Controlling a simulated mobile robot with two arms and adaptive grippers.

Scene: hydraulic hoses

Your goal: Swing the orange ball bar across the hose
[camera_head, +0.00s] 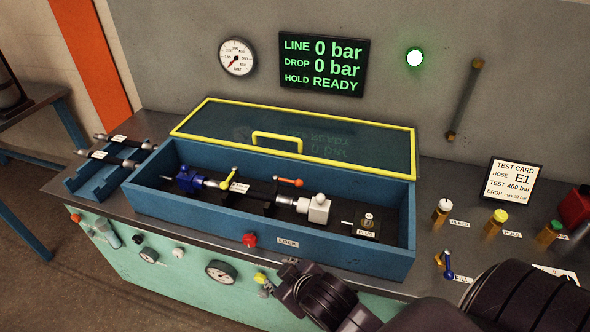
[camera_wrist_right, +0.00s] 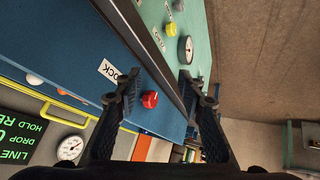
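The orange ball bar (camera_head: 289,182) is inside the blue test box (camera_head: 170,215), above the hose line near its middle. A yellow ball bar (camera_head: 228,178) sits left of it. The hose (camera_head: 262,196) lies between a blue block (camera_head: 187,178) and a white block (camera_head: 318,208), partly hidden by its fittings. My right gripper (camera_head: 279,277) is outside the box, low at its front wall. In the right wrist view my right gripper (camera_wrist_right: 160,82) is open and empty, with the red LOCK knob (camera_wrist_right: 149,99) showing between its fingers. My left gripper is out of view.
The box's glass lid (camera_head: 412,150) with its yellow frame stands raised at the back. A PLUG block (camera_head: 366,226) is at the box's right end. Spare hoses lie in a rack (camera_head: 90,180) at left. Valves and a test card (camera_head: 515,185) stand right.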

